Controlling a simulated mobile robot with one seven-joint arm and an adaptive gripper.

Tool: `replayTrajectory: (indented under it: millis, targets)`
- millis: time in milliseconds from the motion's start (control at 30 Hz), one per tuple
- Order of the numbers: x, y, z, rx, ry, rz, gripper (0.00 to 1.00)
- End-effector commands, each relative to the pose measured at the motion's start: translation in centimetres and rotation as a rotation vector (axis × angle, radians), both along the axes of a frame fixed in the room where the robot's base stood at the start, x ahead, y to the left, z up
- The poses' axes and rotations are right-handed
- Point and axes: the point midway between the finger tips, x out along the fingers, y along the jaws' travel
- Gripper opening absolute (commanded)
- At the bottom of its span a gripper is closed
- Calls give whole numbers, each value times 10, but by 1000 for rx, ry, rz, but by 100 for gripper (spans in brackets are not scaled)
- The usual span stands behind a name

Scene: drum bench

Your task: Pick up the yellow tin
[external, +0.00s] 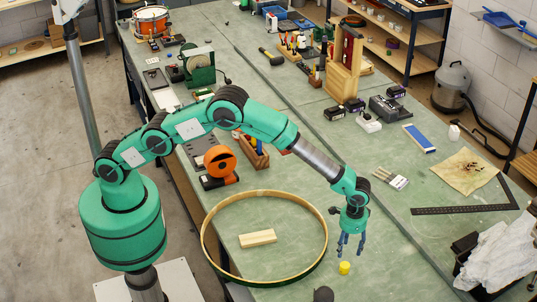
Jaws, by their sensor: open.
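The yellow tin (344,268) is a small upright cylinder on the green bench top (385,270), near the front, just right of the large wooden hoop. My gripper (350,247) points down with its dark blue fingers spread apart. It is open and empty, and it appears above and slightly behind the tin. I cannot tell the exact height gap between the fingertips and the tin from this view.
A wooden drum hoop (326,238) lies left of the tin with a wood block (258,238) inside. A dark object (323,294) is at the front edge. A paintbrush set (391,178), black square (465,209) and white cloth (498,257) lie rightward. Bench right of the tin is clear.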

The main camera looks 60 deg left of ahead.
Motion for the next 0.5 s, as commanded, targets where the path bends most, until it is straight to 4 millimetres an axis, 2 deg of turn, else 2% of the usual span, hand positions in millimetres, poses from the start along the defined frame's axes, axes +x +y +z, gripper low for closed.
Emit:
replayTrajectory:
  millis: [300, 500]
  targets:
    - [-1, 1, -49, 2, 2, 0, 53]
    - [0, 0, -64, 0, -1, 0, 53]
